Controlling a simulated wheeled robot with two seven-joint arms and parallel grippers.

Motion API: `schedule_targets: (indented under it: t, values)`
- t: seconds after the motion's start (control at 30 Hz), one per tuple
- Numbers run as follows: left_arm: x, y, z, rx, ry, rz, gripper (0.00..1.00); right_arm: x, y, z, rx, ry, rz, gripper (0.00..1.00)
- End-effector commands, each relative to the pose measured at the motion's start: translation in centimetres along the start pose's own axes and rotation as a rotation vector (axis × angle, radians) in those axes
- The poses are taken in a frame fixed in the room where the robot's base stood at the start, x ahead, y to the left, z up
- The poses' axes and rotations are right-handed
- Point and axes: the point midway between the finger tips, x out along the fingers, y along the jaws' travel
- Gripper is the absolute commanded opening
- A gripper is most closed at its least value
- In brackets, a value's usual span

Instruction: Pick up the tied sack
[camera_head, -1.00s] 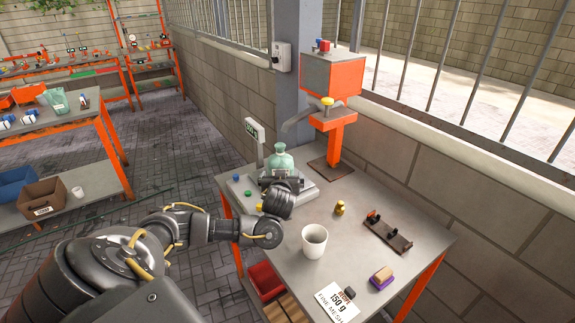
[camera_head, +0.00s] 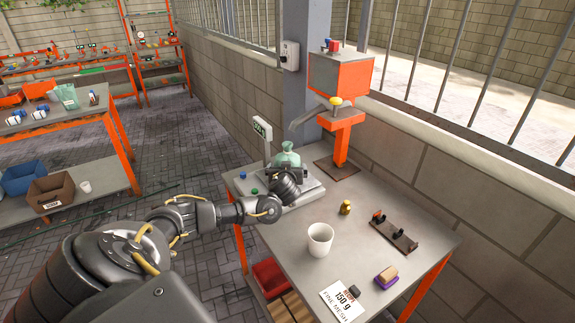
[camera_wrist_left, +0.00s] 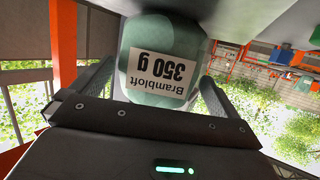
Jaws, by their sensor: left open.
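The tied sack (camera_head: 287,160) is pale green, with a gathered neck, and stands upright on the grey scale (camera_head: 308,190) on the workbench. In the left wrist view the sack (camera_wrist_left: 165,45) fills the upper middle, with a white label reading "Brambloft 350 g" upside down. My left gripper (camera_head: 288,180) is in front of the sack and partly covers its lower part in the head view. In the left wrist view its open fingers lie on either side of the sack. I cannot tell whether they touch it. My right gripper is not in view.
A white cup (camera_head: 319,241), a small brass weight (camera_head: 346,207), a dark rack (camera_head: 394,232), a sponge (camera_head: 387,276) and a "150 g" card (camera_head: 342,299) are on the bench (camera_head: 285,240). An orange dispenser (camera_head: 340,80) stands behind the scale, beside the wall.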

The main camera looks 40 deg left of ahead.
Motion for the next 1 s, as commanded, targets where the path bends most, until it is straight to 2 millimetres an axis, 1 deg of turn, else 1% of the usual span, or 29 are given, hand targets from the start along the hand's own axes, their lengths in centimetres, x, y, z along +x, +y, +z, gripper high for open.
schedule_targets:
  t: [0.03,0.07,0.1,0.23,0.33,0.53,0.8,0.87,0.9,1.0]
  values:
    - [0.6,0.0,-0.5,0.001,0.001,-0.003,1.0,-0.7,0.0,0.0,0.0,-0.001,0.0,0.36]
    - [1.0,0.0,-0.4,0.001,0.0,-0.003,1.0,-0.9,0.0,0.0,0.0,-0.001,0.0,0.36]
    - [1.6,0.0,-0.3,0.0,0.002,-0.002,1.0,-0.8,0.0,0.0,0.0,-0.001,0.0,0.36]
    - [2.8,0.1,-0.1,0.0,0.001,-0.001,1.0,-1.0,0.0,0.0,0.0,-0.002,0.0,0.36]
    - [3.1,0.1,-0.1,0.0,0.001,0.002,1.0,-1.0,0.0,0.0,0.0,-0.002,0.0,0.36]
    - [3.1,0.1,0.0,0.0,0.001,0.002,1.0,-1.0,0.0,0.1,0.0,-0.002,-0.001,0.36]
    - [3.1,0.1,0.0,0.0,0.001,0.001,0.65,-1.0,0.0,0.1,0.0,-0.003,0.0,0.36]
    - [3.1,0.1,-0.1,-0.002,0.002,0.002,0.58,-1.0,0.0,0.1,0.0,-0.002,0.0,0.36]
    - [3.1,0.1,-0.1,-0.002,0.002,0.002,0.54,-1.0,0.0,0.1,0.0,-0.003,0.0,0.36]
    - [3.1,0.1,-0.1,-0.002,0.002,0.002,0.54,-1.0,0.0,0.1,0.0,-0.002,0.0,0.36]
